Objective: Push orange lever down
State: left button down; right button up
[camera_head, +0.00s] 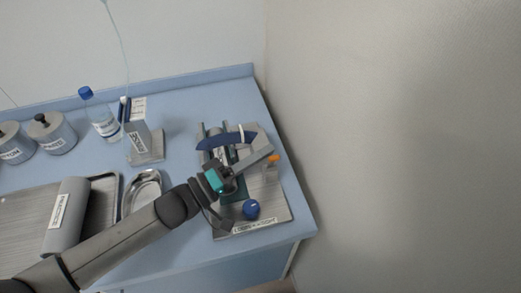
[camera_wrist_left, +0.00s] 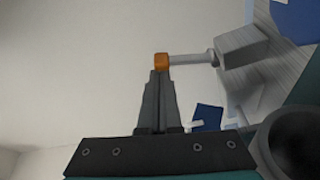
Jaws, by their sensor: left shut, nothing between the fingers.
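The orange lever tip (camera_head: 273,158) is at the right side of a grey device (camera_head: 276,205) on the blue counter. In the left wrist view the orange tip (camera_wrist_left: 161,63) sits at the end of a short grey rod (camera_wrist_left: 190,58) that comes out of a grey block. My left gripper (camera_head: 268,153) reaches over the device, its fingers close to the orange tip. In the left wrist view my left gripper (camera_wrist_left: 158,76) is shut, its fingertips right at the tip in the picture; whether they touch it I cannot tell. My right gripper is not in view.
The device also has a dark blue arc (camera_head: 226,141) and a blue knob (camera_head: 251,209). To the left stand a bottle (camera_head: 103,122), a box holder (camera_head: 139,135), metal jars (camera_head: 50,132), a kidney dish (camera_head: 142,190) and a tray (camera_head: 105,193). A wall rises right of the counter.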

pick_arm(q)
jog(key=shift+s+f+m, duration=0.1)
jog(key=shift+s+m, duration=0.2)
jog(key=shift+m, duration=0.3)
jog(key=shift+s+d+f+m+h+b, duration=0.1)
jog(key=shift+s+d+m+h+b, duration=0.15)
jog(key=shift+m, duration=0.3)
jog(key=shift+s+f+m+h+b, duration=0.1)
jog(key=shift+s+m+h, duration=0.25)
jog(key=shift+m, duration=0.2)
jog(key=shift+s+d+f+p, duration=0.2)
jog(key=shift+s+f, duration=0.25)
jog(key=shift+s, duration=0.1)
jog(key=shift+s+d+f+p, duration=0.15)
jog(key=shift+s+f, duration=0.25)
jog(key=shift+s, duration=0.1)
jog(key=shift+f, duration=0.1)
